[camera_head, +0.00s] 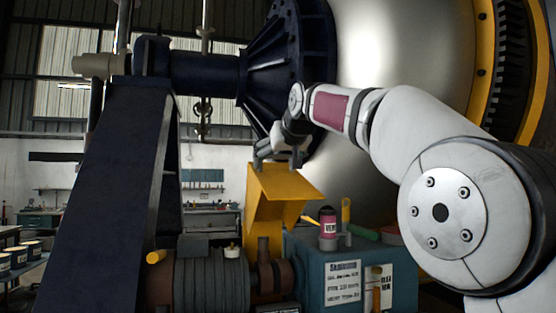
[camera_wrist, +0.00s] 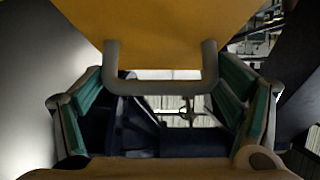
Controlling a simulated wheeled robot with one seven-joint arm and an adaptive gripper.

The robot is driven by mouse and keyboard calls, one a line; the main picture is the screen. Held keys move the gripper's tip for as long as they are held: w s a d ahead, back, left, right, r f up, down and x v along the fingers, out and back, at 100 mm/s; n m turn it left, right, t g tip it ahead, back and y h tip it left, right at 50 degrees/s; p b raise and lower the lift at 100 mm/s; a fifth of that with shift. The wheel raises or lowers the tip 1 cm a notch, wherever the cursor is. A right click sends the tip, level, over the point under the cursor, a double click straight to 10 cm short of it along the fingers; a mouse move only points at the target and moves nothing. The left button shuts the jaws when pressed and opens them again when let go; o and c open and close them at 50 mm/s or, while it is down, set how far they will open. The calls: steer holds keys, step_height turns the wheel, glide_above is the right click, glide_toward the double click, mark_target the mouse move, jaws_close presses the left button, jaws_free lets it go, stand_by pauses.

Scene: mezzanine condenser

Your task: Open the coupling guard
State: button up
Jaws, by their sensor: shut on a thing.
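The coupling guard (camera_head: 283,184) is a yellow bent-plate cover, standing raised and tilted above the shaft between the ribbed motor and the teal box. Its yellow plate (camera_wrist: 160,25) fills the top of the wrist view. A grey U-shaped handle (camera_wrist: 160,87) sticks out from that plate. My gripper (camera_head: 279,157) is at the guard's upper edge in the head view. In the wrist view its green-padded fingers (camera_wrist: 160,105) stand at either end of the handle, and it is shut on the handle. The exact contact is hard to see.
The dark ribbed motor (camera_head: 211,280) is left of the guard and the teal box (camera_head: 342,268) right of it. A pink-labelled can (camera_head: 328,228) stands on the box. A dark blue support (camera_head: 105,200) rises at left. The large pale condenser shell (camera_head: 400,40) is behind my arm.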

steer(key=o, duration=1.3)
steer(key=shift+r, duration=0.2)
steer(key=shift+c, duration=0.2)
steer(key=shift+o, duration=0.6)
steer(key=shift+f, duration=0.1)
steer(key=shift+s, duration=0.1)
steer(key=v, duration=1.2)
steer(key=shift+f, duration=0.15)
steer(key=s+d+f+m+g+h, duration=0.1)
steer(key=s+d+f, duration=0.4)
steer(key=s+f, duration=0.6)
steer(key=s+d+f+m+g+h, duration=0.1)
steer(key=s+d+f+g, duration=0.2)
steer(key=s+f, duration=0.9)
steer(key=s+d+f+m+g+h, duration=0.1)
steer(key=s+d+f+g, duration=0.2)
steer(key=s+d+f, duration=0.4)
steer(key=s+f+b, duration=0.1)
steer(key=s+f, duration=0.4)
steer(key=f, duration=0.4)
steer(key=shift+s+d+h, duration=0.2)
steer(key=shift+h, duration=0.1)
